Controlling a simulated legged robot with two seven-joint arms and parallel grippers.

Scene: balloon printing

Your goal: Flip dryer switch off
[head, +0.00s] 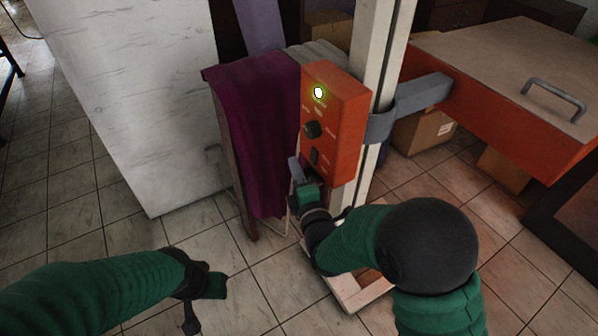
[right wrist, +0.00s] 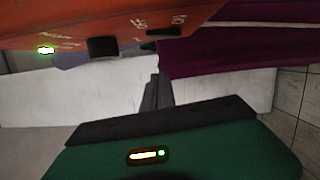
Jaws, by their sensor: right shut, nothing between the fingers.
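The orange dryer control box (head: 345,112) is fixed to a white post. Its front carries a lit yellow-green lamp (head: 318,92), a round black knob (head: 312,130) and, lowest, the dark switch (head: 314,157). In the right wrist view the switch (right wrist: 165,32) lies beside the ON and OFF lettering; which way it is set is unclear. My right gripper (head: 295,170) is shut and empty, just below and left of the switch. Its fingers (right wrist: 155,92) point toward the box's underside; contact is not clear. My left gripper (head: 203,300) hangs low, away from the box; its jaw opening is unclear.
A purple cloth (head: 255,130) hangs on a rack directly left of the box. A large white panel (head: 130,85) stands farther left. A grey bracket (head: 410,105) joins the post to an orange unit with a handled lid (head: 500,65). The tiled floor at front left is clear.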

